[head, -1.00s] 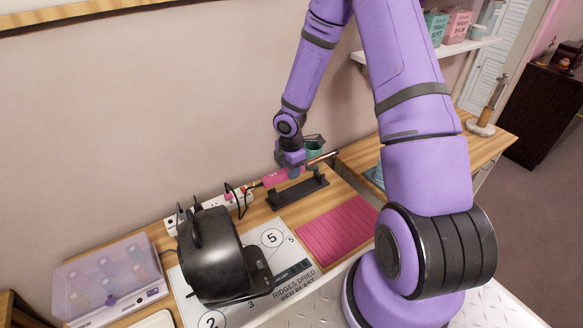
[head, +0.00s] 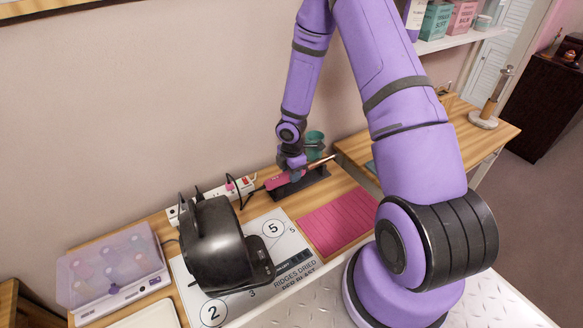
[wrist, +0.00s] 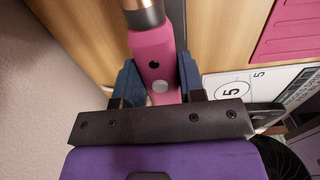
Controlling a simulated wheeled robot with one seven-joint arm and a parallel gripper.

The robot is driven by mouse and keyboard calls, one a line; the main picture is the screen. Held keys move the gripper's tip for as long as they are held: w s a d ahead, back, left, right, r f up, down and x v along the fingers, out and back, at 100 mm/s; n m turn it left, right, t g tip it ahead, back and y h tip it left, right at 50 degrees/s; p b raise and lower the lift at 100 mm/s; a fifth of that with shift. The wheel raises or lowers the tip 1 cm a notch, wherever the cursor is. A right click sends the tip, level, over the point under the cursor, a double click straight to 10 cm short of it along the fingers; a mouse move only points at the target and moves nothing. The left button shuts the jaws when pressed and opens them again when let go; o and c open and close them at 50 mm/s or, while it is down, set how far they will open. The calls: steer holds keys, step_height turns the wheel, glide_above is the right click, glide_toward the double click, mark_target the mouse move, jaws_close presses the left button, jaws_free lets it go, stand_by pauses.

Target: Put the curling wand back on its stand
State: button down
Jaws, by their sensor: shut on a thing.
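The curling wand has a pink handle (head: 277,181) and a copper-coloured barrel (head: 321,161) pointing right. My gripper (head: 292,168) is shut on the handle; in the wrist view the blue fingers (wrist: 160,82) press both sides of the pink handle (wrist: 152,52). The black stand (head: 308,184) is on the wooden counter near the wall. The wand is level, just above or touching the stand; I cannot tell which. My gripper and the wand hide part of the stand.
A black rounded appliance (head: 218,245) stands on a white numbered mat (head: 213,313) at left front. A pink ridged mat (head: 337,222) lies right of it. A power strip (head: 240,186) with cords runs along the wall. A teal cup (head: 314,143) is behind the wand.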

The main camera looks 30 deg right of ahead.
steer(key=shift+f, duration=0.1)
steer(key=c, duration=0.6)
jaws_free()
steer(key=shift+c, duration=0.2)
step_height(320, 180, up, 11)
steer(key=shift+f, duration=0.1)
stand_by(0.4)
